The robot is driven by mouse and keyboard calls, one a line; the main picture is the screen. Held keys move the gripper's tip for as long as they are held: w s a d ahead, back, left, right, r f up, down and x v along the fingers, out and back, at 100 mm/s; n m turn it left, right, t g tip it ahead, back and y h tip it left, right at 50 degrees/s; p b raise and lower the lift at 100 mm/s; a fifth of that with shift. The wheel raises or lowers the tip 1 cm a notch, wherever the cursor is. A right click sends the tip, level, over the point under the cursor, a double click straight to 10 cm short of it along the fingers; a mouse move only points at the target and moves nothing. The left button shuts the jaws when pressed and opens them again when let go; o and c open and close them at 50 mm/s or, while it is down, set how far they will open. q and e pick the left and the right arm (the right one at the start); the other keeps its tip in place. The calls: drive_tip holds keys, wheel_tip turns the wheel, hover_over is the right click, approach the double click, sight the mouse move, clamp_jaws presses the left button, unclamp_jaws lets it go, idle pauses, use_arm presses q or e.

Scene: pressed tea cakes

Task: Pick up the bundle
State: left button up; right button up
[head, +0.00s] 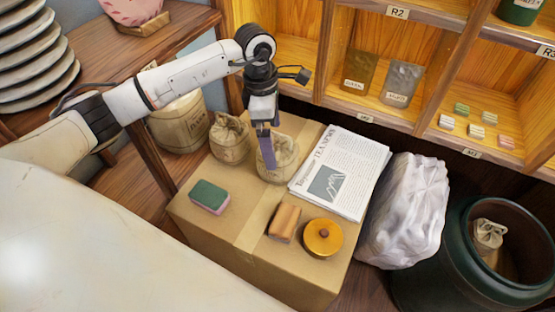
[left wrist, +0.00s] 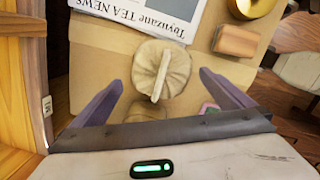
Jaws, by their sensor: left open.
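A round beige cloth bundle (head: 284,163) with a gathered top sits on the cardboard box (head: 205,232). In the left wrist view the bundle (left wrist: 165,62) shows from above, with a pale strip standing across its middle. My left gripper (head: 267,160) points down over the bundle and hides part of it. In the left wrist view my left gripper (left wrist: 160,80) is open, its purple fingers spread either side of the bundle's near part. I cannot tell how far the fingertips are above it. My right gripper is not in view.
A tied sack (head: 229,142) stands left of the bundle, and a newspaper (head: 352,150) lies to its right. A sponge (head: 209,197), a brown block (head: 284,223) and a golden round tin (head: 323,238) lie nearer. A wooden shelf (head: 425,35) rises behind. A green barrel (head: 425,285) stands right.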

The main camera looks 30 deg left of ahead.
use_arm(q)
drive_tip(key=f, duration=0.2)
drive_tip(key=f+b, duration=0.1)
drive_tip(key=shift+w+d, duration=0.1)
drive_tip(key=shift+d, duration=0.15)
drive_tip(key=f+b, duration=0.2)
drive_tip(key=f, duration=0.1)
drive_tip(key=f+b, duration=0.1)
drive_tip(key=shift+w+d+f, duration=0.1)
drive_tip(key=shift+d+f, duration=0.1)
drive_tip(key=shift+d, duration=0.2)
drive_tip(key=shift+r, duration=0.1)
drive_tip(key=shift+c, duration=0.4)
drive_tip(key=shift+r, duration=0.1)
drive_tip(key=c, duration=1.4)
